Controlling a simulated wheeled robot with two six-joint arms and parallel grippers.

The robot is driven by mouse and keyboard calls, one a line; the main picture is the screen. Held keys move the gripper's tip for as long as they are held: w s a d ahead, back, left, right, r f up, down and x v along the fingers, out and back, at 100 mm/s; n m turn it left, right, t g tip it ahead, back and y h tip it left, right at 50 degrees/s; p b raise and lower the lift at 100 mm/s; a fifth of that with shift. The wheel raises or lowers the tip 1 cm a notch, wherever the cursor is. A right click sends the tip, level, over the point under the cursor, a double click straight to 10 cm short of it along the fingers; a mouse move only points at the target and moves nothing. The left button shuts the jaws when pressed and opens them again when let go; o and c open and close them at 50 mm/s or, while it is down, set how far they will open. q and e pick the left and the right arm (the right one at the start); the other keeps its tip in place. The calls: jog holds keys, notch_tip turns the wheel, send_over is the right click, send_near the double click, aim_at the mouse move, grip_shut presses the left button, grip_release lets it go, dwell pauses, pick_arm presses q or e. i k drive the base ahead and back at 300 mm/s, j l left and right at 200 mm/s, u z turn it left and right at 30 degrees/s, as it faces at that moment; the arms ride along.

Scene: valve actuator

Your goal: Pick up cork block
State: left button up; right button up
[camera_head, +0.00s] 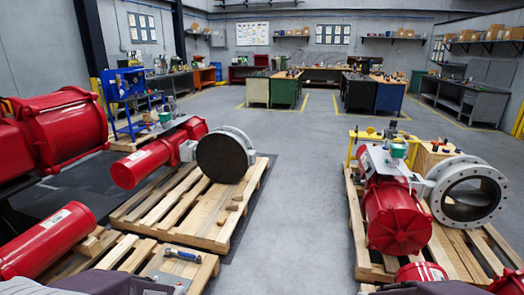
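I cannot single out a cork block for sure. Small tan-brown blocks (232,206) lie on the left wooden pallet (150,212), in front of the dark round face of a flanged valve (222,158). They are too small to tell cork from wood. Neither of my grippers is in view. Only dark grey parts, probably of my own arms, show at the bottom edge on the left and right.
Red actuators (398,215) rest on pallets on both sides, with a grey flanged ring (470,192) at right. A blue-handled tool (182,255) lies on a plate at front left. The grey floor (298,190) between the pallets is clear. Workbenches (287,92) stand behind.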

aim_at(221, 221)
jog(key=i+l, duration=0.1)
jog(key=i, duration=3.1)
jog(key=i+u, duration=0.4)
jog(key=i+l+u, duration=0.4)
jog(key=i, duration=0.15)
jog(key=i+l+u, duration=0.75)
jog(key=i, duration=0.1)
